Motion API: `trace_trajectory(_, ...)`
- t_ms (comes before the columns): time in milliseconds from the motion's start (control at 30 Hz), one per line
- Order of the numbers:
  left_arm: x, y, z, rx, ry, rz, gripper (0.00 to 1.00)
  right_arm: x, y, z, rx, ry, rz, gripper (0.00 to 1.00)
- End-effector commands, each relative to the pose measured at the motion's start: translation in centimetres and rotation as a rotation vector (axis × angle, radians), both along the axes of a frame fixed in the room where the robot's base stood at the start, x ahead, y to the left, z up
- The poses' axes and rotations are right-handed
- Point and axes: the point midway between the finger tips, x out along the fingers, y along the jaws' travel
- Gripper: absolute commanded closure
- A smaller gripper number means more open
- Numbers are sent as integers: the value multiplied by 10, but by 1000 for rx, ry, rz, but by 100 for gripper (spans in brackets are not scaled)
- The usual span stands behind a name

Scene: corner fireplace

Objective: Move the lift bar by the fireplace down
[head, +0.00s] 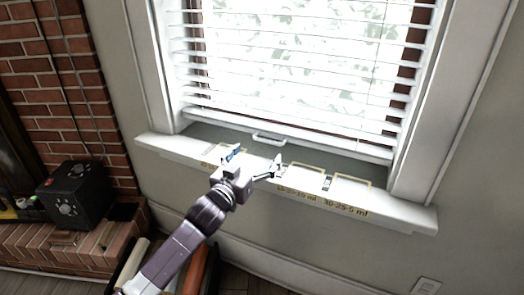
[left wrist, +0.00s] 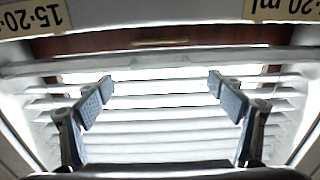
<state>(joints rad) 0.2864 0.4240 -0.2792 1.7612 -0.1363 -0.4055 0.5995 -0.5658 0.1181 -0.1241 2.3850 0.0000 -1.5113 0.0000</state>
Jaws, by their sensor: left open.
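A white handle-like lift bar (head: 270,138) sits low at the window, just under the bottom of the white blinds (head: 300,60). My left gripper (head: 257,160) is over the window sill, just in front of and below the bar in the head view. Its fingers are spread, with nothing between them, and it looks apart from the bar. In the left wrist view, the open fingers (left wrist: 160,85) frame the blind slats (left wrist: 160,128). A pale strip shows above them on a brown band; I cannot tell if it is the bar. My right gripper is not in view.
The white sill (head: 405,215) carries flat tan-framed marks with ml labels. A brick fireplace (head: 75,75) with a black box (head: 75,193) on its hearth stands at the left. White window trim (head: 425,110) bounds the right side. Bare wall lies below the sill.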

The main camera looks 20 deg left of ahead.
Motion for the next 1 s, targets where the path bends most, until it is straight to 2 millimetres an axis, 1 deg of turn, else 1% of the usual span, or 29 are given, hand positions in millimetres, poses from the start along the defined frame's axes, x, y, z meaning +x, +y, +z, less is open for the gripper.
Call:
trace_trajectory(167,17,-2,1,-3,-1,-1,13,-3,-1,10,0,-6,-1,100)
trace_trajectory(233,27,-3,1,-2,-2,-1,13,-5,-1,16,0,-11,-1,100)
trace_trajectory(400,53,-6,1,-2,-1,0,13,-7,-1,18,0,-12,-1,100)
trace_trajectory(533,67,-8,0,-3,-1,-1,13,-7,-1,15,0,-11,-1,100)
trace_trajectory(700,76,-9,0,-2,0,0,13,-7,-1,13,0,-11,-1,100)
trace_trajectory(967,76,-9,1,-2,0,-1,13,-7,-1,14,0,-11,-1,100)
trace_trajectory(1000,76,-9,1,-2,0,-1,16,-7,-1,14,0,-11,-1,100)
